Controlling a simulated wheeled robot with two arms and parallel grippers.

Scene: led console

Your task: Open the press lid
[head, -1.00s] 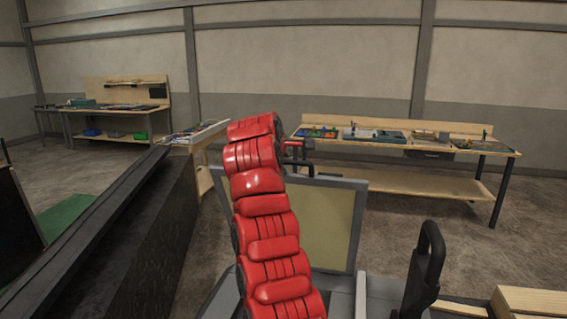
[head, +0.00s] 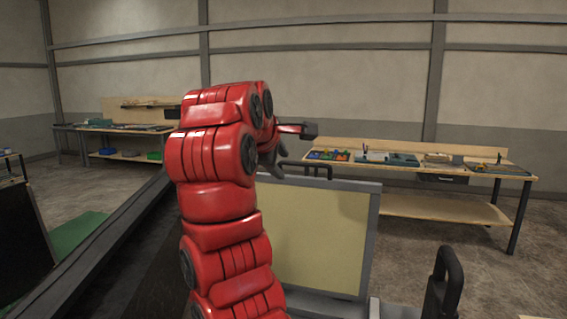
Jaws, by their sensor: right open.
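The press lid (head: 325,238) is a pale yellow panel in a grey frame. It stands raised and tilted up in the middle of the head view, behind my red arm. A black handle (head: 318,164) sits on its top edge. My right gripper (head: 294,146) is open, just above and left of this handle, close to the lid's top edge. I cannot tell whether it touches the handle. My arm hides the lid's left side. My left gripper is out of view.
Another black handle (head: 443,287) stands at the lower right. A dark sloped conveyor-like structure (head: 95,252) runs along the left. Workbenches with tools (head: 430,208) stand against the back wall, with open floor before them.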

